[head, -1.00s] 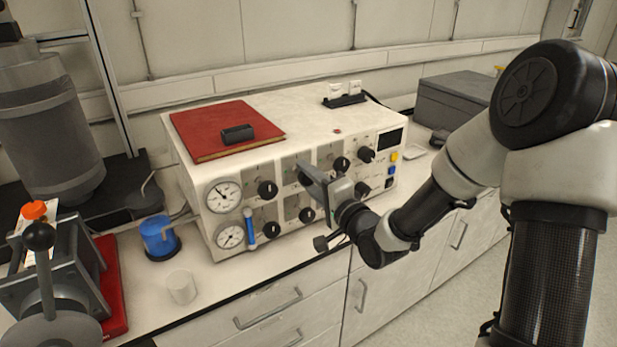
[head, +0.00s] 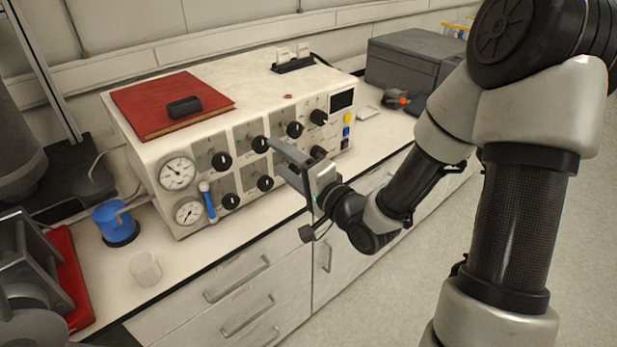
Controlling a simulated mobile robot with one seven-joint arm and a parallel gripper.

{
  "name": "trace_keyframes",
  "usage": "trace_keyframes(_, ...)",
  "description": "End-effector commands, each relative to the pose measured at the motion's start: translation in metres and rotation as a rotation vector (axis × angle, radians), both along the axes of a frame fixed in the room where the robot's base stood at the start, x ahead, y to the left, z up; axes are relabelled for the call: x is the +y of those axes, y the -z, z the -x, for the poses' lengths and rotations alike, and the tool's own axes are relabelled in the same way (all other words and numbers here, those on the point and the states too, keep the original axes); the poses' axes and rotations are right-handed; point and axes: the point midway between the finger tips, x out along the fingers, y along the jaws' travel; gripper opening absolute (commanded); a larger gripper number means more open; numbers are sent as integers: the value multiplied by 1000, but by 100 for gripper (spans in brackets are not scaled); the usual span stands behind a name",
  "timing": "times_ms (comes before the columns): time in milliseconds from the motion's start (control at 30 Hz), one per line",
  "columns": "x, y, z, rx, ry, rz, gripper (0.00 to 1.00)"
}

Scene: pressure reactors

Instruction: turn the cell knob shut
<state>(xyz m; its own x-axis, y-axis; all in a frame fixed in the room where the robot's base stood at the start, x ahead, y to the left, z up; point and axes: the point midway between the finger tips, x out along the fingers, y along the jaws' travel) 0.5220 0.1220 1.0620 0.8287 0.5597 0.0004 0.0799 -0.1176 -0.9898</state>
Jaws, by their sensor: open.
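A white control box (head: 200,120) on the bench carries two rows of black knobs on its front panel. The labels are too small to read surely, so I cannot tell which is the cell knob. My gripper (head: 275,156) is open and empty in front of the panel, its fingers pointing at it. The upper fingertip is just right of an upper-row knob (head: 260,144) in the picture; I cannot tell whether they touch. Another upper-row knob (head: 294,129) is to the right. The gripper hides part of the lower row.
Two gauges (head: 178,173) and a blue tube (head: 207,202) are at the panel's left end. A red book (head: 150,108) lies on top. A dark grey box (head: 415,62) is at right.

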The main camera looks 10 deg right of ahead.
Motion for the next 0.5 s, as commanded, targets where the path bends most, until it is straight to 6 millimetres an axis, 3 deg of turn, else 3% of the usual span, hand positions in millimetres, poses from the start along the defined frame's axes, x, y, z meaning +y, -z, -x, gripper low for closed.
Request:
trace_keyframes(200, -23, -10, 34, 9, 3, -7, 53)
trace_keyframes(500, -36, -8, 52, 7, 0, -5, 53)
